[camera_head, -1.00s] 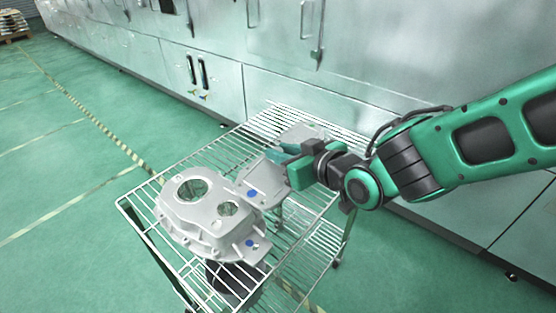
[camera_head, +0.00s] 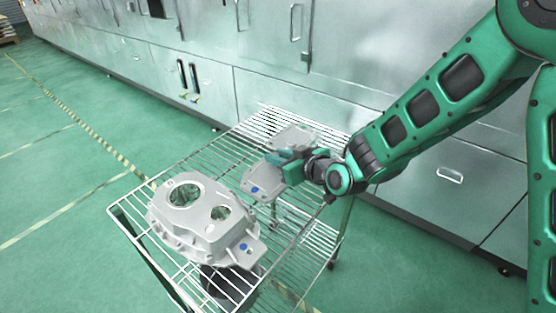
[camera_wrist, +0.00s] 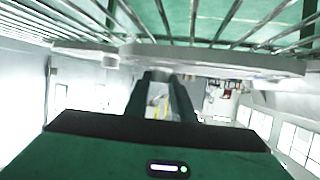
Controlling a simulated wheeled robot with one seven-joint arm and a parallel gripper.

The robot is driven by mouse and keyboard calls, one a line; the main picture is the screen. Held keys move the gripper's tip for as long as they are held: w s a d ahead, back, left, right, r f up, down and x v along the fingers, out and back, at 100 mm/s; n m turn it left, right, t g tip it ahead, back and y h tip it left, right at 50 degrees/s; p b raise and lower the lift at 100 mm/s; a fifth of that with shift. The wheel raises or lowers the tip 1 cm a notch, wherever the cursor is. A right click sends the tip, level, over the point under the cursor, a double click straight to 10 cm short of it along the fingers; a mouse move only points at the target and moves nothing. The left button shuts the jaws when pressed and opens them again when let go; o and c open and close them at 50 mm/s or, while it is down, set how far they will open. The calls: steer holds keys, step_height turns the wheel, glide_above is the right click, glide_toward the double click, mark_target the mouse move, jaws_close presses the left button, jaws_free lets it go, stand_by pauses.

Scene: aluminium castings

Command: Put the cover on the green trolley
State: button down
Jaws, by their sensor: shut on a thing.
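The cover (camera_head: 262,186) is a flat pale-grey casting with a blue dot, seen on both sides of my gripper (camera_head: 276,157) in the head view. My gripper is shut on it, and the fingers hide its middle. The cover is over the wire top of a trolley (camera_head: 122,213), beside a larger casting. I cannot tell whether it touches the wires. The trolley looks silvery, not clearly green. In the wrist view, the cover (camera_wrist: 215,57) spans the frame edge-on in front of the fingers (camera_wrist: 165,97), with wires beyond it.
A grey housing (camera_head: 205,212) with two round openings and a blue dot sits on the trolley's near left part. Metal cabinets (camera_head: 215,65) with handles stand behind and right of the trolley. Green floor (camera_head: 75,185) is clear to the left.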

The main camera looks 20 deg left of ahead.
steer(key=shift+f, duration=0.55)
steer(key=shift+f, duration=0.1)
steer(key=c, duration=1.5)
jaws_free()
steer(key=v, duration=1.2)
